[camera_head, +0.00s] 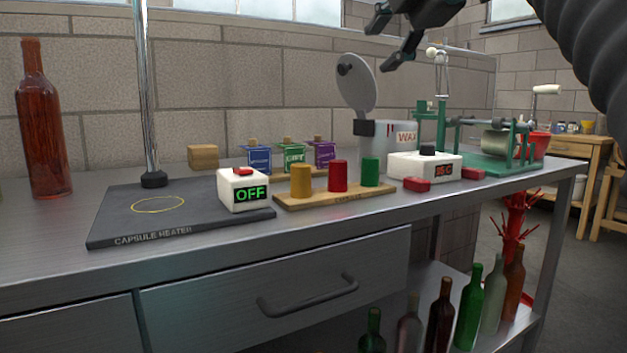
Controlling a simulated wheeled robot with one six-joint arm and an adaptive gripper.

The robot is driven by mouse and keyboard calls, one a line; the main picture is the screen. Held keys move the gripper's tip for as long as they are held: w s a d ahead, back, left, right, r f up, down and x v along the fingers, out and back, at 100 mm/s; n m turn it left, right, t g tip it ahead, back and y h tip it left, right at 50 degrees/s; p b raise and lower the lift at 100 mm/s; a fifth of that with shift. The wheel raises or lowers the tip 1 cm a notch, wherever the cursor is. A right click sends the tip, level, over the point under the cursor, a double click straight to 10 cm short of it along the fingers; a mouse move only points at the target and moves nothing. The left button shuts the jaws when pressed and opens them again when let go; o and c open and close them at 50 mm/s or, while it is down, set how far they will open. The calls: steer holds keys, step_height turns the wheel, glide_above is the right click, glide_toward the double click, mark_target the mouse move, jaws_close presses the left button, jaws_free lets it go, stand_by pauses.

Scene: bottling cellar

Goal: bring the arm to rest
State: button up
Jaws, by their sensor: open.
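My gripper (392,40) is at the top of the view, dark grey, with its fingers apart and nothing between them. It hangs in the air above the wax pot (398,134) and its raised round lid (357,84), apart from both. My arm, a black ribbed section (590,50), comes in from the upper right. The rest of the gripper is cut off by the top edge.
On the steel bench stand a capsule heater (180,205) with a pole and a box reading OFF (245,189), a board with coloured capsules (330,199), a red bottle (42,125) and a green machine (490,140). Several bottles stand on the lower shelf (400,340).

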steer(key=s+d+f+m+g+h+p, duration=0.1)
steer(key=s+f+m, duration=0.5)
steer(key=f, duration=0.8)
steer(key=s+d+f+m+g+h+p, duration=0.1)
steer(key=s+f+m, duration=0.6)
steer(key=f, duration=0.8)
steer(key=s+d+f+m+g+h+p, duration=0.2)
steer(key=s+f+m+g+p, duration=0.3)
steer(key=f+m, duration=0.6)
step_height(320, 180, down, 4)
steer(key=shift+s+d+r+p, duration=0.1)
steer(key=shift+s+d+p, duration=0.55)
steer(key=shift+s, duration=0.35)
